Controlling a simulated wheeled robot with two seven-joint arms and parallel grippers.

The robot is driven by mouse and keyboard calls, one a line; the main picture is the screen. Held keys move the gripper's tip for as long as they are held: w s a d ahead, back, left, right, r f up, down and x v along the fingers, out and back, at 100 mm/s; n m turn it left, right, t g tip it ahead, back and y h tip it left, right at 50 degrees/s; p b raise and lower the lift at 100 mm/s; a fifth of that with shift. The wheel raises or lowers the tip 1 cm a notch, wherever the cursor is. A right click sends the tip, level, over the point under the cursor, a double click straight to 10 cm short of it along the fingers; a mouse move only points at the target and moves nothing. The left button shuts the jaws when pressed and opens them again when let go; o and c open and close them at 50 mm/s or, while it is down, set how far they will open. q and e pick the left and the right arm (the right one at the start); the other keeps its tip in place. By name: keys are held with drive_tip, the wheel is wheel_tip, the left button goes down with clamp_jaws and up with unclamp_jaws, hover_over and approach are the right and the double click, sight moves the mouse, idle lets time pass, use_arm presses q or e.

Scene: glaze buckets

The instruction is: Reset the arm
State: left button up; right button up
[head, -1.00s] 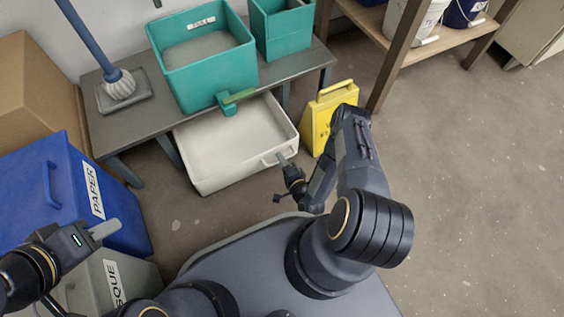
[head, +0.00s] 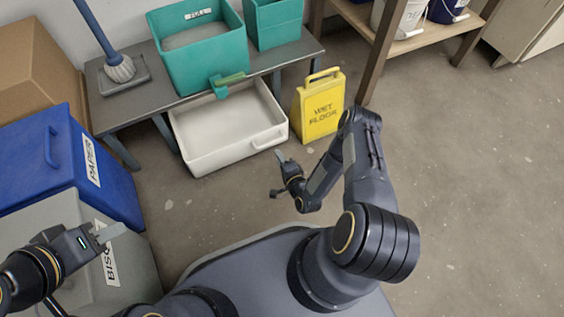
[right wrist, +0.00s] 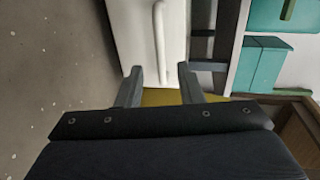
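My right gripper (head: 278,175) hangs in front of the white bin, apart from it, with its fingers spread. In the right wrist view its two fingers (right wrist: 159,85) stand apart with nothing between them. My left gripper (head: 108,233) is at the lower left, above the grey bin. Its fingers show edge-on, so I cannot tell whether they are open or shut.
A white bin (head: 200,163) with a handle sits under the grey bench (head: 135,108), which bears teal buckets (head: 200,75). A yellow wet-floor sign (head: 320,108) stands right of it. A blue paper bin (head: 110,185) and grey bin (head: 140,260) are at left. Floor at right is clear.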

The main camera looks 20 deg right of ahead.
idle(0.5)
drive_tip(key=w+d+r+n+g, duration=0.1)
drive_tip(key=w+d+r+n, duration=0.15)
drive_tip(key=r, duration=0.55)
drive_tip(key=w+d+r+n+g, duration=0.2)
drive_tip(key=w+d+r, duration=0.1)
drive_tip(key=r, duration=0.5)
drive_tip(key=w+d+r+n+g, duration=0.1)
drive_tip(key=w+d+r+n, duration=0.2)
drive_tip(key=r, duration=0.5)
drive_tip(key=s+a+r+n+g+p, duration=0.1)
drive_tip(key=s+a+r+n+g, duration=0.1)
drive_tip(key=s+r, duration=0.7)
drive_tip(key=s+a+r+n+g+p, duration=0.1)
drive_tip(key=s+r+n+g, duration=0.1)
drive_tip(key=s+r, duration=0.7)
drive_tip(key=s+a+r+n+g+y, duration=0.1)
drive_tip(key=s+a+r+n+y, duration=0.15)
drive_tip(key=s, duration=0.55)
drive_tip(key=s+a+r+n+g+y, duration=0.15)
drive_tip(key=s+a, duration=0.25)
drive_tip(key=s, duration=0.4)
wheel_tip(320, 180, up, 39)
drive_tip(key=h+p, duration=0.1)
drive_tip(key=p, duration=3.7)
drive_tip(key=shift+w, duration=0.2)
